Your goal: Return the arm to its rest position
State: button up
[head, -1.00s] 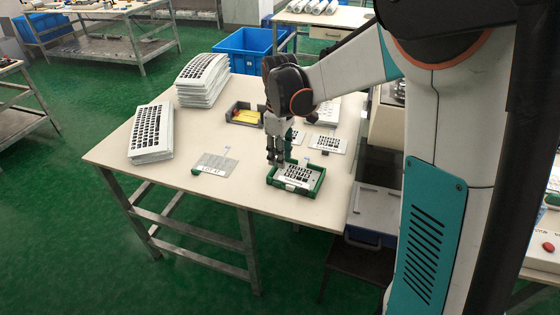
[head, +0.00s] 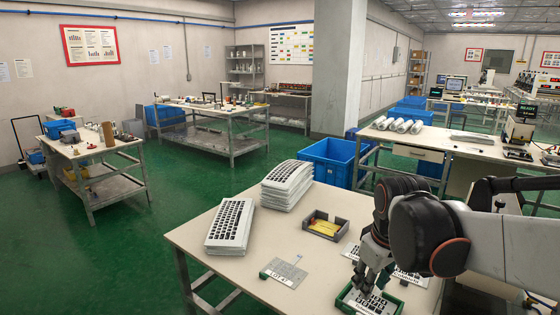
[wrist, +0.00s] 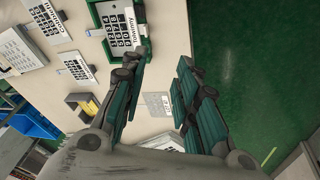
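My gripper (head: 368,278) hangs over the table near the green tray at the front right. In the wrist view its two teal-padded fingers (wrist: 161,72) stand apart with nothing between them. The green tray (head: 396,309) holds a keypad film with dark key marks (head: 368,301). My arm reaches in from the right in the head view and hides part of the table.
A grey label sheet (head: 286,271) lies left of the tray. A grey bin with yellow contents (head: 325,227) stands behind it. White panel stacks (head: 229,226) (head: 287,184) sit at the table's left. More films (wrist: 75,66) lie near the tray. A blue crate (head: 330,160) stands behind the table.

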jog(key=s+r+m+t, duration=0.1)
jog(key=s+m+t, duration=0.3)
jog(key=s, duration=1)
jog(key=shift+m, duration=0.9)
